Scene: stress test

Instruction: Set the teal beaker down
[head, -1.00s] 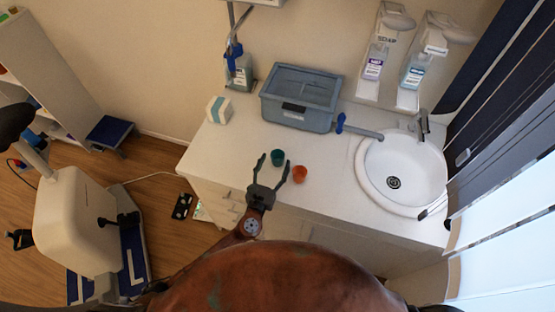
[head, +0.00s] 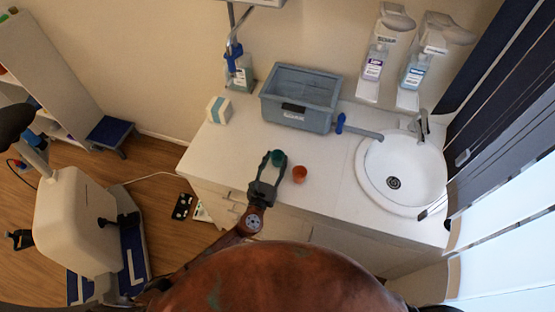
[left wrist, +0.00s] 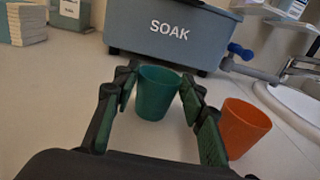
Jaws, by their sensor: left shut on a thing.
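The teal beaker (head: 278,156) is upright on the white counter near its front edge. It shows larger in the left wrist view (left wrist: 156,95), where it looks empty. My left gripper (head: 270,165) reaches in from the front, with its two fingers shut on the beaker's sides. In the left wrist view the fingertips (left wrist: 157,83) flank the beaker. Its base appears to rest on the counter; I see no clear gap. My right gripper is in neither view.
An orange cup (head: 299,174) stands close to the right of the beaker, just outside the right finger. A grey-blue SOAK bin (head: 306,120) stands behind. A sink (head: 385,192) is to the right. The counter to the left (head: 215,160) is clear.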

